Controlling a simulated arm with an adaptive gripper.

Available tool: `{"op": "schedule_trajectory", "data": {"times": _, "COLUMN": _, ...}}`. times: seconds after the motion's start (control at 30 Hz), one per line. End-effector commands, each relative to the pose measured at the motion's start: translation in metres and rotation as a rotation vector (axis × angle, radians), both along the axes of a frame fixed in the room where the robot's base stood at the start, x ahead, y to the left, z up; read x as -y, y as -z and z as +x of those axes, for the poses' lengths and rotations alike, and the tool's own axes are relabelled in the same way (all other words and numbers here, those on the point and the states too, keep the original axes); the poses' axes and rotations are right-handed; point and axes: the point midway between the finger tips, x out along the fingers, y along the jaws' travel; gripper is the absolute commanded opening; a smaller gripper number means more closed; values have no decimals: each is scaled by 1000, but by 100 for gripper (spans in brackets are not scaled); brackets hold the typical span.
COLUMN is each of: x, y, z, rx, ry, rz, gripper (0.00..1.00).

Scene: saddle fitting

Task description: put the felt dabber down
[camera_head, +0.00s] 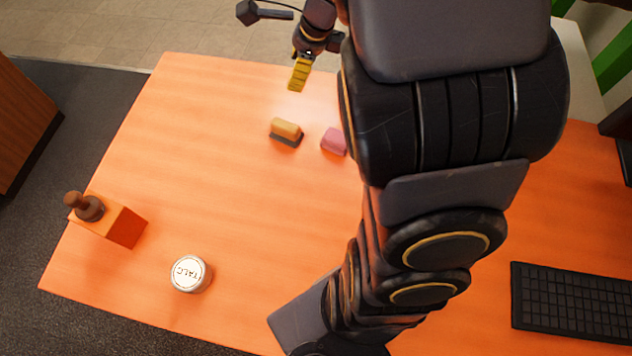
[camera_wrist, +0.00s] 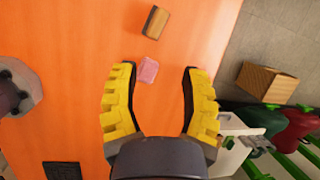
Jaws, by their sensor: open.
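I cannot tell for certain which of these is the felt dabber. Neither is in my gripper.
A pink block (camera_head: 333,141) lies beside the tan block, appearing between my fingertips in the wrist view (camera_wrist: 148,69). A white talc tin (camera_head: 190,273) stands near the front. A keyboard (camera_head: 570,302) lies at right. The table's middle left is clear.

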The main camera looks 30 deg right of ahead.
Motion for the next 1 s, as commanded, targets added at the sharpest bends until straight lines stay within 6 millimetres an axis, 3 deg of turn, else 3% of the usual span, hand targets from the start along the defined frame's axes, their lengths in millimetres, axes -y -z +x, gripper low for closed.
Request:
{"op": "schedule_trajectory", "data": {"times": 0.03, "x": -34, "y": -16, "z": -16, "rx": 3, "ry": -240, "rz": -40, "gripper": 44}}
{"op": "schedule_trajectory", "data": {"times": 0.1, "x": -70, "y": -31, "z": -48, "rx": -6, "ry": -585, "rz": -93, "gripper": 44}}
{"op": "schedule_trajectory", "data": {"times": 0.2, "x": -108, "y": -46, "z": -101, "rx": -19, "ry": -1072, "rz": -159, "gripper": 44}}
{"op": "schedule_trajectory", "data": {"times": 0.3, "x": -126, "y": -55, "z": -154, "rx": -33, "ry": -1511, "rz": -213, "gripper": 44}}
{"op": "schedule_trajectory", "data": {"times": 0.43, "x": -127, "y": -63, "z": -203, "rx": -59, "ry": -1932, "rz": -265, "gripper": 44}}
{"op": "schedule_trajectory", "data": {"times": 0.5, "x": -123, "y": -64, "z": -219, "rx": -77, "ry": -2077, "rz": -278, "gripper": 44}}
{"op": "schedule_trajectory", "data": {"times": 0.63, "x": -118, "y": -66, "z": -232, "rx": -95, "ry": -2206, "rz": -293, "gripper": 44}}
{"op": "schedule_trajectory", "data": {"times": 1.0, "x": -118, "y": -65, "z": -233, "rx": -95, "ry": -2218, "rz": -289, "gripper": 44}}
